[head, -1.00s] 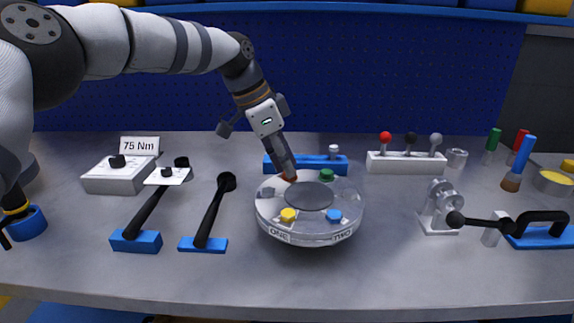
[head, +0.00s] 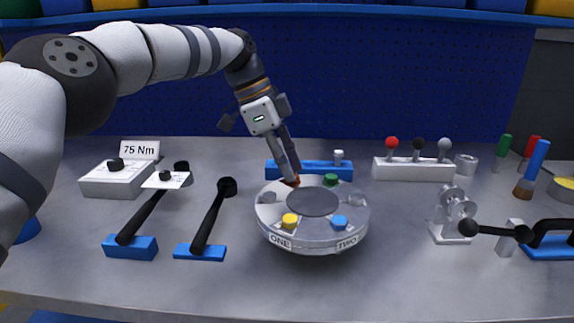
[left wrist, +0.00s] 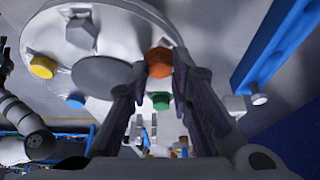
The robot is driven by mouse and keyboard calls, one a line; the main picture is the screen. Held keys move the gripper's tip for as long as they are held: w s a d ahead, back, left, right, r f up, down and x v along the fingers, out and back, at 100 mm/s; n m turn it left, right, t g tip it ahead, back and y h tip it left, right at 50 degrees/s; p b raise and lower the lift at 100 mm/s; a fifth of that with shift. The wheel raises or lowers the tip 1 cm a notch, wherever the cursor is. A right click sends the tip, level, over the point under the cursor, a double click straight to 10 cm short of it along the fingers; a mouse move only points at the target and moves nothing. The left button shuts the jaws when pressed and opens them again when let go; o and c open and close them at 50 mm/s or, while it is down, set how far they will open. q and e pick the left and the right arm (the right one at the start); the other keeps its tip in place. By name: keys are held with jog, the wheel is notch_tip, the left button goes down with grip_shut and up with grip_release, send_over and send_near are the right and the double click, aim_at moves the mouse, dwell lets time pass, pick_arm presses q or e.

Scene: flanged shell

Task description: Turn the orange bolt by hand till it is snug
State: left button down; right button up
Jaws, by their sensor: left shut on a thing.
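The flanged shell (head: 312,237) is a round grey metal disc on the bench, labelled ONE and TWO at its front. The orange bolt (left wrist: 158,62) sits near its rim, mostly hidden by my fingers in the head view (head: 294,180). My left gripper (head: 291,174) comes down from the upper left, and its fingers are shut on the orange bolt. In the left wrist view the two fingertips (left wrist: 160,75) flank the bolt head. Yellow (head: 290,221), blue (head: 340,222) and green (head: 330,180) bolts also sit on the shell.
Two black-handled wrenches in blue holders (head: 130,247) (head: 199,252) and a 75 Nm box (head: 114,181) lie left. A blue rack (head: 320,170) stands close behind the shell. A white lever block (head: 413,169) and a clamp-like fixture (head: 452,215) stand right. The front bench is clear.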

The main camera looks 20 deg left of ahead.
pick_arm(q)
jog(key=shift+r, duration=0.3)
jog(key=c, duration=1.4)
grip_release()
jog(key=shift+c, duration=0.2)
jog(key=shift+f, duration=0.1)
jog(key=v, duration=0.7)
jog(key=shift+s+a, duration=0.1)
jog(key=shift+a, duration=0.05)
